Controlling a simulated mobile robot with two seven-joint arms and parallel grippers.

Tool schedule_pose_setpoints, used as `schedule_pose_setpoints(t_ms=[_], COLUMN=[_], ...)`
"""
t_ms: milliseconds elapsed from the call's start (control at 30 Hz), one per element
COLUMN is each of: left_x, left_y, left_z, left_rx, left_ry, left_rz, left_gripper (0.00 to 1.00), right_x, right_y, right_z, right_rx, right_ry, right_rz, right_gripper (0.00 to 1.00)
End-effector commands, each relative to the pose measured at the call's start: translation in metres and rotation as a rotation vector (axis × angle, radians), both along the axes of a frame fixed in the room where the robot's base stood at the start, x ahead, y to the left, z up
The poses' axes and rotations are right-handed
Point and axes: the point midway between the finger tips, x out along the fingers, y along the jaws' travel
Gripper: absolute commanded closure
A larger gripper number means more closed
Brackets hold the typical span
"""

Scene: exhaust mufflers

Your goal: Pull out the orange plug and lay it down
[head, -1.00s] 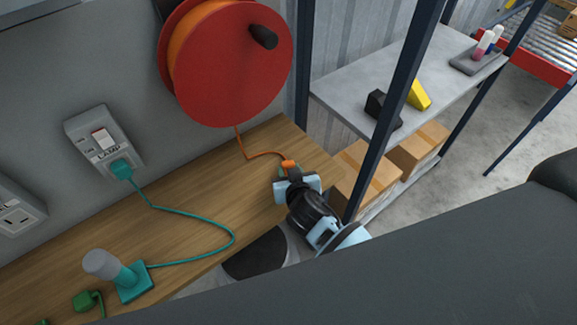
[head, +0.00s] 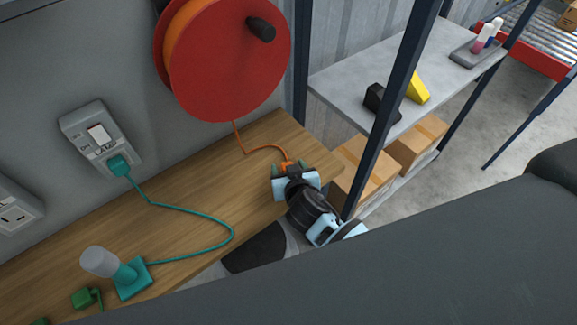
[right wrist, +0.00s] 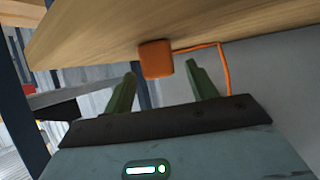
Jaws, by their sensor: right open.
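The orange plug (right wrist: 156,58) is a small block at the wooden bench surface in the right wrist view, with its orange cable (right wrist: 226,68) running off to the right. My right gripper (right wrist: 162,70) is open, its green fingers apart, with the plug between and just beyond the tips. It does not appear gripped. In the head view the right gripper (head: 288,168) is over the right end of the bench and hides most of the plug. The cable leads up to a red reel (head: 225,55). No wall socket shows around the orange plug. My left gripper is not in view.
The wooden bench (head: 190,195) runs along the grey wall. A teal plug (head: 119,166) is in a switched socket (head: 99,136), its cable looping across the bench. A teal stand with a grey top (head: 131,280) and a green plug (head: 85,298) are at left. A shelf post (head: 385,120) stands near the right gripper.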

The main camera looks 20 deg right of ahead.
Motion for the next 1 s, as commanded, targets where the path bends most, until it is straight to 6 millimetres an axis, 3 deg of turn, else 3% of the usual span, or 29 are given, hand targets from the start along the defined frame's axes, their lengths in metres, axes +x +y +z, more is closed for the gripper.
schedule_pose_setpoints(t_ms=[500, 1000], left_x=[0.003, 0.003], left_y=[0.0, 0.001], left_z=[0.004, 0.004], left_rx=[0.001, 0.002], left_ry=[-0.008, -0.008], left_rz=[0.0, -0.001], left_gripper=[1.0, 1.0], right_x=[-0.059, -0.065], right_y=[0.005, 0.006], right_z=[0.03, 0.034], right_rx=[0.002, 0.0], right_ry=[0.0, -0.001], right_rz=[-0.001, 0.0], right_gripper=[0.43, 0.43])
